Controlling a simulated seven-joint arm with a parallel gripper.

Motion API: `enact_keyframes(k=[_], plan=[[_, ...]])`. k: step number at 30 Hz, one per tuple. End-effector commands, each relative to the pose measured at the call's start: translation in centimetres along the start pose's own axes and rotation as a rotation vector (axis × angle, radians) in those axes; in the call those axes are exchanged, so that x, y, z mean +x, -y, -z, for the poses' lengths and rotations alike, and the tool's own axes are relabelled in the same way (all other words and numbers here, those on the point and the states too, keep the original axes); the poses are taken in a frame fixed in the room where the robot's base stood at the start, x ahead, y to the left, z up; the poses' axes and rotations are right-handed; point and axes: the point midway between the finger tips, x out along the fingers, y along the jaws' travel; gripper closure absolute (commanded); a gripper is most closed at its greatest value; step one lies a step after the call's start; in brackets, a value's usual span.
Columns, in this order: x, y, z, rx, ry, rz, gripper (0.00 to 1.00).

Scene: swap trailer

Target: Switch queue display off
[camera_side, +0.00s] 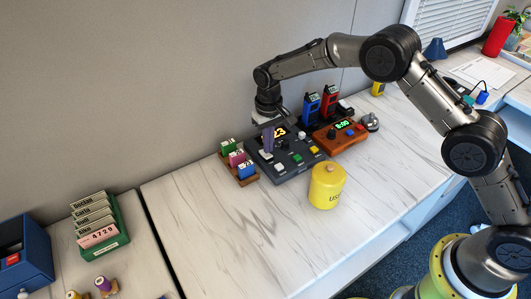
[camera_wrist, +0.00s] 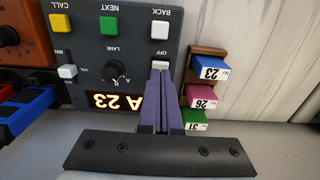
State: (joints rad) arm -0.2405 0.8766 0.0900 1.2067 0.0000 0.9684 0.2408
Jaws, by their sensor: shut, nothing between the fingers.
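The queue display (camera_side: 286,153) is a dark grey console on the counter with an orange lit readout. In the wrist view the console (camera_wrist: 140,45) appears upside down, and its readout (camera_wrist: 118,101) shows "A 23". A white switch (camera_wrist: 160,66) labelled OFF sits at the tips of my gripper, partly hidden by them; I cannot tell whether they touch it. My gripper (camera_wrist: 160,76) is shut and empty, with purple fingers side by side. In the side view my gripper (camera_side: 268,150) points down over the console's left part and hides some of it.
A rack of coloured number blocks (camera_side: 238,160) stands close left of the console. An orange-brown clock unit (camera_side: 340,135) and blue and red handsets (camera_side: 320,104) are to the right and behind. A yellow canister (camera_side: 326,186) stands in front.

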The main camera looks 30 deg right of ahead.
Motion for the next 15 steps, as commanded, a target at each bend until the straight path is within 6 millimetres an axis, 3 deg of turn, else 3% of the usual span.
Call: enact_keyframes(k=[15], plan=[[0.38, 0.0, 0.0, 0.0, 0.0, 0.0, 1.0]])
